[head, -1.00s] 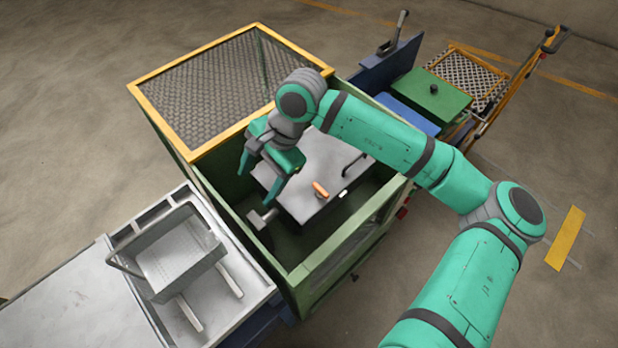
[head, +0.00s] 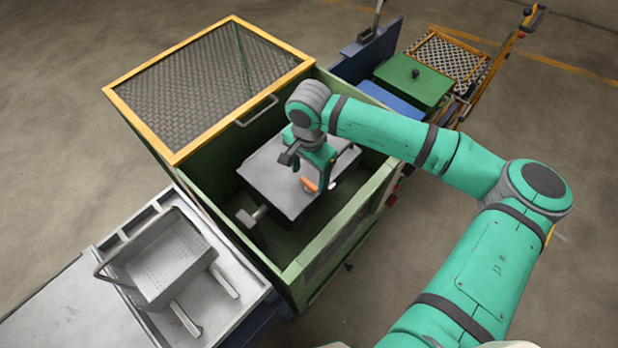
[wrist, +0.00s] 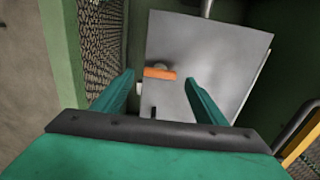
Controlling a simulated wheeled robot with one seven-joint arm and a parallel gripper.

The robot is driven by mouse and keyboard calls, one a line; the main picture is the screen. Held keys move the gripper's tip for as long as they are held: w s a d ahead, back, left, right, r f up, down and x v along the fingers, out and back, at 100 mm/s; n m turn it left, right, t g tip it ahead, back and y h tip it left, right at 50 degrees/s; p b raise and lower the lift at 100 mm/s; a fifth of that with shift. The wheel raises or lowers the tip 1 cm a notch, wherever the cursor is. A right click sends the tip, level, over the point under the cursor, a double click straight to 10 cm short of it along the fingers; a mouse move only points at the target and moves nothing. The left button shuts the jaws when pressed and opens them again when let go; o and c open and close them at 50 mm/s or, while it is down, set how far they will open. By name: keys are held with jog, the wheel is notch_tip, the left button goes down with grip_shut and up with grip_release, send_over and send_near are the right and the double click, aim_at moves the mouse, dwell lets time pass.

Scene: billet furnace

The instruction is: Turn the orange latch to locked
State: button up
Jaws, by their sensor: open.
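The orange latch (head: 309,184) sits on the grey plate (head: 275,185) inside the green furnace box. In the wrist view the latch (wrist: 160,73) is a short orange bar lying crosswise on the plate (wrist: 215,50). My gripper (head: 320,184) points down over the plate, close to the latch, and partly covers it in the head view. In the wrist view its teal fingers (wrist: 158,80) are apart, one on each side of the latch's line, with nothing held. I cannot tell whether either finger touches the latch. A small white mark (wrist: 139,86) shows beside the left finger.
The green box walls (head: 335,235) surround the plate closely. A yellow-framed mesh lid (head: 205,85) stands open at the back left. A grey tray with a basket (head: 165,260) is at the left. A green lidded box (head: 415,85) and a trolley are behind right.

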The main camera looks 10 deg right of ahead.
aim_at(309, 184)
jog(key=shift+f, duration=1.4)
jog(key=c, duration=1.1)
jog(key=shift+o, duration=0.2)
